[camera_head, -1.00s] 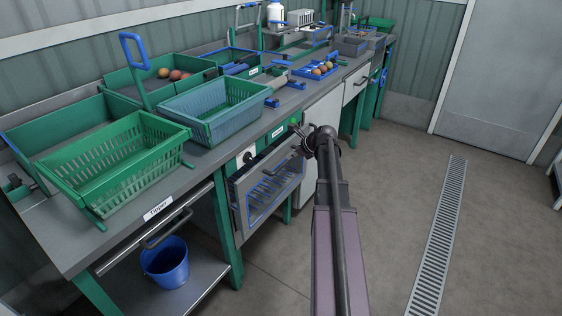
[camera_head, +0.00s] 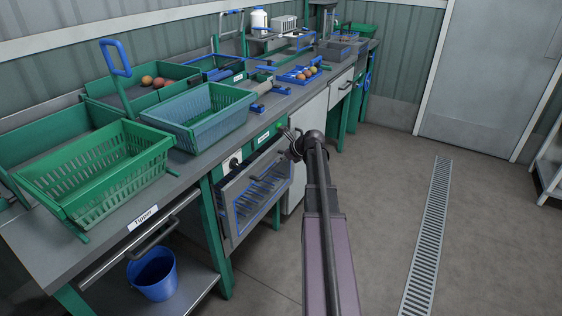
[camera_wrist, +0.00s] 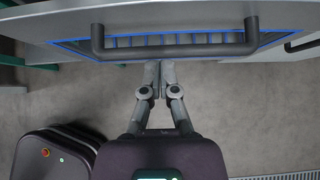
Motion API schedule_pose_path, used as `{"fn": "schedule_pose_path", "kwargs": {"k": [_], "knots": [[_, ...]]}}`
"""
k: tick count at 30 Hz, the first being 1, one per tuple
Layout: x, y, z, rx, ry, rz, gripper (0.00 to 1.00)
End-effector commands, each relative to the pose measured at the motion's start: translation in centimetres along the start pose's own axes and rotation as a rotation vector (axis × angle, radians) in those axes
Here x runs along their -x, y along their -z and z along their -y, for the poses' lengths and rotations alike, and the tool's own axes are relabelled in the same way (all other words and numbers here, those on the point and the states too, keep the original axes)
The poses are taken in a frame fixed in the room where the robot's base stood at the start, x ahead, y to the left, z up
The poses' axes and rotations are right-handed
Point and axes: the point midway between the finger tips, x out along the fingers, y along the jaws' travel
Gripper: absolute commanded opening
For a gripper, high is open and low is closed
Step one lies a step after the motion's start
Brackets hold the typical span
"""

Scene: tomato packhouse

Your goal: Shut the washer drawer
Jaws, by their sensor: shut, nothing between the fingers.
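The washer drawer (camera_head: 229,214) is a grey unit with a blue-edged slatted opening under the worktop. It stands out from the cabinet front, with a dark gap along its top. In the wrist view its grey bar handle (camera_wrist: 175,50) crosses the top, with the blue edging and slats behind it. My gripper (camera_wrist: 159,66) is shut and empty, its fingertips close together just below the handle in that picture. I cannot tell whether they touch the drawer.
The worktop (camera_head: 180,180) above carries a green crate (camera_head: 95,180), a blue-grey crate (camera_head: 200,118) and trays of tomatoes. A blue bucket (camera_head: 154,275) stands on the lower shelf at left. The floor (camera_head: 390,200) to the right is clear, with a drain grate (camera_head: 432,225).

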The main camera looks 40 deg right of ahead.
Motion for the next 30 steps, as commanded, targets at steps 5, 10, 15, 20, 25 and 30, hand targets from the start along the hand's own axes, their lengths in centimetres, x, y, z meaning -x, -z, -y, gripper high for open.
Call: {"fn": "schedule_pose_path", "kwargs": {"k": [5,10,15,20,25,30], "knots": [[-2.3,0.3,0.1,0.002,-0.001,-0.001,0.00],[-4.2,0.3,0.1,0.001,-0.001,0.000,0.00],[-6.0,0.3,0.1,0.001,0.000,0.000,0.00],[-7.3,0.2,0.1,0.001,0.000,0.000,0.00],[-7.9,0.1,0.1,0.000,0.000,0.000,0.00],[-8.1,0.1,0.1,0.000,0.000,0.000,0.00]]}}
